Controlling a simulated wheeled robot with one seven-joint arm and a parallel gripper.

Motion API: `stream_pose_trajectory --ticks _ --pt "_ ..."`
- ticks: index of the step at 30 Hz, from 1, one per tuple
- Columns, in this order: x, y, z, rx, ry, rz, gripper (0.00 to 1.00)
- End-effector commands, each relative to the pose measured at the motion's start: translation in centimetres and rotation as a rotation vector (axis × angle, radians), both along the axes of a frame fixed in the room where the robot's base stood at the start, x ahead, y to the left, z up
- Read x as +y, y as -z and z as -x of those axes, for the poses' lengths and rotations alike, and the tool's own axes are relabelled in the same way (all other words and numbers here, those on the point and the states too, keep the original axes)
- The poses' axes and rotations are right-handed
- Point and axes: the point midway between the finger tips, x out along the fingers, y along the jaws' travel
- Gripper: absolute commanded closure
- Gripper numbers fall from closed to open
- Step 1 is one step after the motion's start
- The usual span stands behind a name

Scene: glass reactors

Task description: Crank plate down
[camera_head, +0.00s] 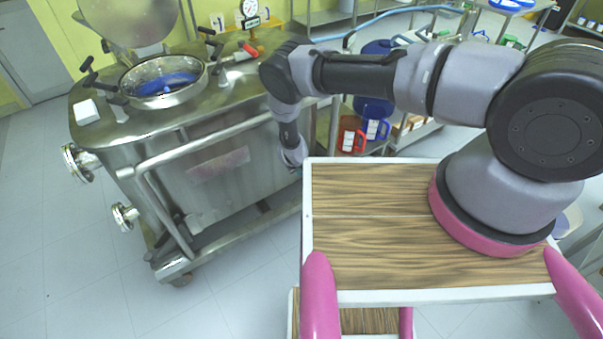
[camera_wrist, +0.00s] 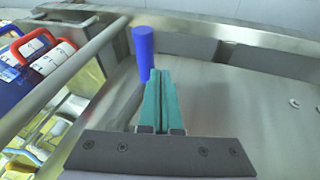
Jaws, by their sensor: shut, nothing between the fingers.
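My gripper (camera_wrist: 160,78) shows in the wrist view with its two green fingers shut together and nothing between them. A blue cylindrical handle (camera_wrist: 144,48) stands just beyond the fingertips, slightly to the left. It overlaps the left finger in the picture, and I cannot tell whether they touch. Whether this handle belongs to the crank is not clear. The steel vessel (camera_head: 215,160) is at the left in the head view, with an open round hatch (camera_head: 163,80) on top. My arm reaches to its right end, where the fingers are hidden. I cannot make out the plate.
A steel rail (camera_wrist: 75,75) runs along the left of the wrist view. Blue containers (camera_wrist: 20,55) with red handles stand beyond it. In the head view, red and blue jugs (camera_head: 352,135) sit on a shelf behind my arm. Floor (camera_head: 80,250) is clear at front left.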

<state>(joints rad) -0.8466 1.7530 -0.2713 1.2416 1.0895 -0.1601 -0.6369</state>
Motion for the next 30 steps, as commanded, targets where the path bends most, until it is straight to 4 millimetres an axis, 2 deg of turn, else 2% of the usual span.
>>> stream_pose_trajectory --ticks 6,17,22,30 --pt "-1.1 1.2 -0.7 0.002 0.000 -0.001 1.00" --pt "-1.2 1.3 -0.7 0.001 -0.002 -0.001 1.00" --pt "-2.1 2.0 -1.3 0.001 -0.001 0.000 1.00" --pt "-2.2 2.2 -1.3 0.003 0.000 -0.001 1.00"
